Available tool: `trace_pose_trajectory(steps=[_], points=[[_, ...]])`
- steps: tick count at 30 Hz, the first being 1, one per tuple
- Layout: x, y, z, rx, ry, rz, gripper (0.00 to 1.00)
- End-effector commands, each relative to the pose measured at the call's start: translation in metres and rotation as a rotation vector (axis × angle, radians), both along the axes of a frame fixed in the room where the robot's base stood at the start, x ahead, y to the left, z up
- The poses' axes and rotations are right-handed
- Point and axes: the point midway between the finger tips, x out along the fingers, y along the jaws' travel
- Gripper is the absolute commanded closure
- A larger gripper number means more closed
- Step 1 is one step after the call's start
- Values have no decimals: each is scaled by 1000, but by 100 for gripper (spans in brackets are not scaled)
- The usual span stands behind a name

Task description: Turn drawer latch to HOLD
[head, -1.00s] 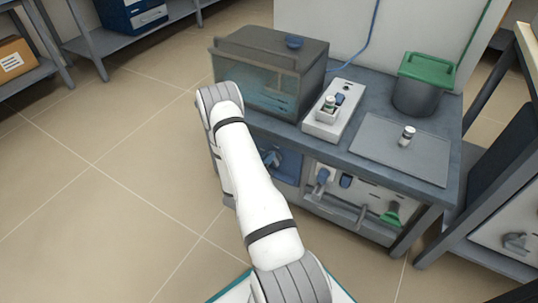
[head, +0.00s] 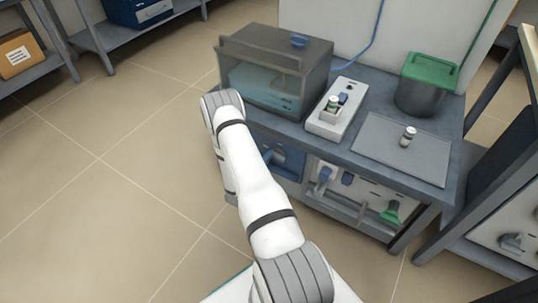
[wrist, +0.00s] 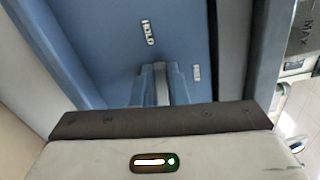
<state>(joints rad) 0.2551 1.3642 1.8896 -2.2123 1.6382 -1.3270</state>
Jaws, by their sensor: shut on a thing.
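The blue drawer front (head: 289,160) is low on the left of the bench, partly hidden behind my arm. The latch (head: 275,156) shows as a small blue-grey piece on it. In the wrist view, the drawer panel (wrist: 100,45) fills the upper middle. The HOLD label (wrist: 148,32) is above the latch lever (wrist: 161,84), and a smaller label (wrist: 196,72), too small to read, is to its right. My gripper (wrist: 161,76) is shut on the latch lever. Its body hides the lower part of the panel. The latch's exact angle is hard to tell.
On the bench are a glass-fronted box (head: 265,90), a white control box (head: 336,110), a grey pot with a green lid (head: 420,95) and a flat plate (head: 385,150). The floor at left is clear.

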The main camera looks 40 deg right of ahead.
Motion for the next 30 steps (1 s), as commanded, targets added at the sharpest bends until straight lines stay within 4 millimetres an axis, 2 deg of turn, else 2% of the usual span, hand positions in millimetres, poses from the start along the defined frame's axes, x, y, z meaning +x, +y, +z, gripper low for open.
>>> trace_pose_trajectory(steps=[1,10,27,28,30], points=[[5,2,1,-11,18,13,100],[5,3,-3,-56,127,13,100],[5,3,-4,-66,153,13,100],[5,3,-4,-66,153,13,84],[4,3,-4,-66,153,12,78]])
